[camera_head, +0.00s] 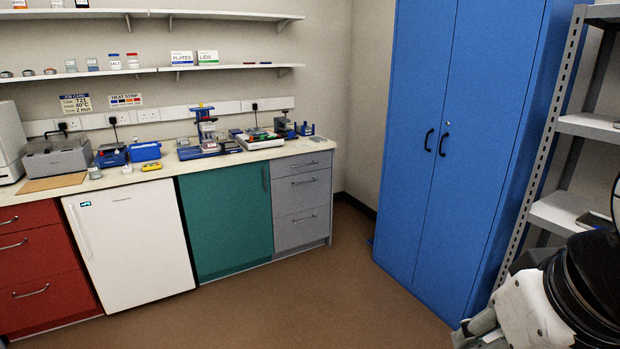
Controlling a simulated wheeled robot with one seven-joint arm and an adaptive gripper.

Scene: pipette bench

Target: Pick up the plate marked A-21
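I cannot make out any plate marked A-21; labels on the bench are too small to read. Several small devices and racks, some perhaps holding plates, stand on the bench top (110,181), among them a blue and grey pipetting device (206,132) and a flat white and green item (260,141). My arm shows at the lower right, in front of the metal shelving. A grey end piece that looks like my gripper (482,327) is at its lower left, far from the bench. Its fingers are not clear, and I see nothing held.
A white box marked PLATES (181,58) and one marked LIDS (208,58) stand on the lower wall shelf (150,71). A tall blue cabinet (440,130) and grey metal shelving (560,213) stand at the right. The brown floor (300,290) before the bench is clear.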

